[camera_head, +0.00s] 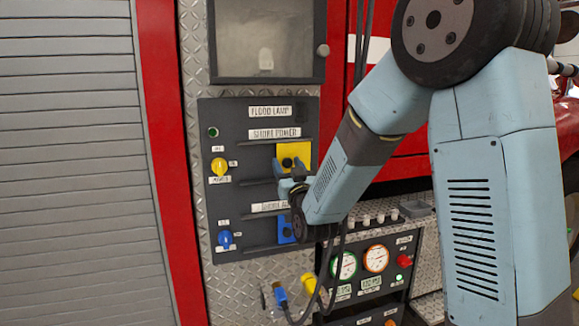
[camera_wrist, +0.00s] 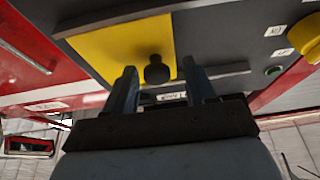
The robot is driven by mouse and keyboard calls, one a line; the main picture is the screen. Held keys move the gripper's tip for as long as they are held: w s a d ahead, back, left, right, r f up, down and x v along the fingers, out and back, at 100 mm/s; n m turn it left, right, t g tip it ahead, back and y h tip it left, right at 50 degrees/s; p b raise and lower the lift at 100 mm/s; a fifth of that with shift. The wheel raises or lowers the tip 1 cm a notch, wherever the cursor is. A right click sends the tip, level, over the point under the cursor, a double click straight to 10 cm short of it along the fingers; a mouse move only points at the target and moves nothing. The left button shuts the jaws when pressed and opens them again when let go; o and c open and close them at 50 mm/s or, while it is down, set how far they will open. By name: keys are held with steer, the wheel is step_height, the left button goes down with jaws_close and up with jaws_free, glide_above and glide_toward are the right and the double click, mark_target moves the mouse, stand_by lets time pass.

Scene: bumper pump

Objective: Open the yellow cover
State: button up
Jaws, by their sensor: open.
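The yellow cover (camera_head: 294,153) is a flat square plate with a black knob (camera_head: 288,163), under the "SHORE POWER" label on the dark panel. It looks closed against the panel. In the wrist view the cover (camera_wrist: 105,50) fills the upper left and its knob (camera_wrist: 157,70) stands out from it. My gripper (camera_head: 291,170) is at the cover's lower part. In the wrist view my gripper (camera_wrist: 160,82) is open, with one finger on each side of the knob. I cannot tell whether either finger touches the knob.
A yellow rotary switch (camera_head: 218,167) and a blue one (camera_head: 225,239) are left of the covers. A blue cover (camera_head: 286,231) is below, partly hidden by my arm. Yellow and blue plugs with cables hang lower down, near a gauge panel (camera_head: 343,265).

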steer(key=shift+d, duration=0.1)
steer(key=shift+d, duration=0.1)
steer(key=shift+c, duration=1.3)
jaws_close()
